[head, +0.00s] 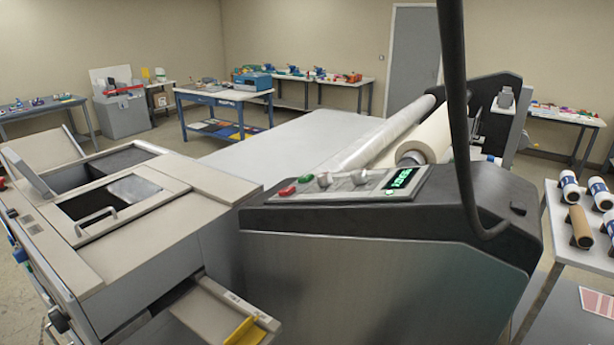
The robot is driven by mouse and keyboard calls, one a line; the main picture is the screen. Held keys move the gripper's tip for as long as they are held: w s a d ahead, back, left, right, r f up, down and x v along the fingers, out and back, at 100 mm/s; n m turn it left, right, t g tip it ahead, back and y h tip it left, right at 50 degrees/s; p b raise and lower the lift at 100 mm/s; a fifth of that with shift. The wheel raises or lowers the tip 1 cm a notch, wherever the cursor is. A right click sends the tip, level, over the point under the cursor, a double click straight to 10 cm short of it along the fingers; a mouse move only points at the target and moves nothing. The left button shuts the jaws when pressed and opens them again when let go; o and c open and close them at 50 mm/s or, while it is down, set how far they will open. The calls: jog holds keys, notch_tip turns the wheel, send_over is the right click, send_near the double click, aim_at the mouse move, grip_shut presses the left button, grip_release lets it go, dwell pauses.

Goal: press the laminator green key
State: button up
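The laminator (390,265) stands in the middle foreground, with a dark grey end housing and a sloped control panel on top. On the panel, a small green key (305,178) sits just behind and to the right of a red key (287,191). To the right are two grey knobs (358,177) and a dark display (399,179) with green lettering. Another tiny green spot shows below the display, too small to make out. Nothing is seen touching the keys. My gripper is not in view.
A beige machine (130,215) with an open lid and a yellow-tabbed drawer (225,310) stands close on the left. A rack of rolls (570,225) stands at the right. A dark curved tube crosses in front of the laminator's right side.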

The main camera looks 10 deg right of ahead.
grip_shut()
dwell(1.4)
